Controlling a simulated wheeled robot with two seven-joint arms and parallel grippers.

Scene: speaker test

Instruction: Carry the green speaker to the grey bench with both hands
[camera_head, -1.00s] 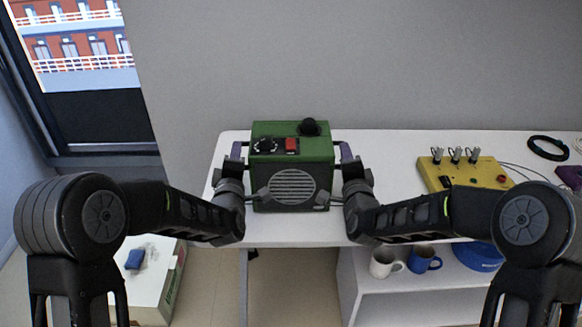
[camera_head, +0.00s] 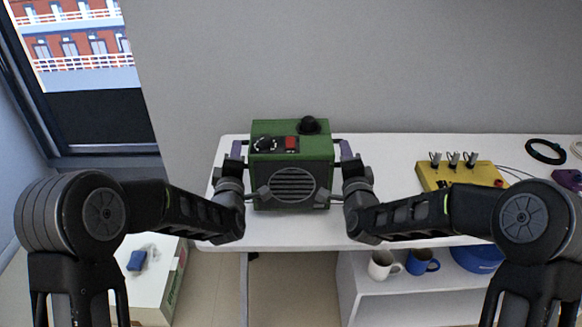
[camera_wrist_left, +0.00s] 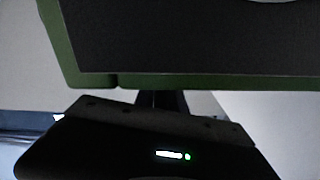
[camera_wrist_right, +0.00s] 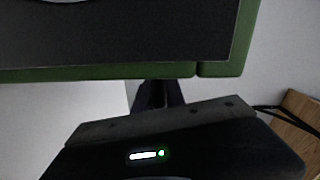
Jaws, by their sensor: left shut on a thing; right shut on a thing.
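The green speaker (camera_head: 322,158) is upright at the middle of the head view, with a round grille, a red switch and black knobs. My left gripper (camera_head: 238,152) is shut on its left side and my right gripper (camera_head: 346,152) on its right side, level with each other. Whether the speaker's underside clears the white table (camera_head: 225,205) is hard to tell. Its green edge and dark side panel fill the top of the left wrist view (camera_wrist_left: 90,80) and the right wrist view (camera_wrist_right: 120,72). I make out no grey bench.
A yellow box (camera_head: 450,172) with switches and cables stands right of the speaker, near a black cable coil (camera_head: 545,151). Below on a shelf are a white mug (camera_head: 381,266), a blue mug (camera_head: 420,263) and a blue bowl (camera_head: 478,258). A blue item (camera_head: 137,260) lies lower left.

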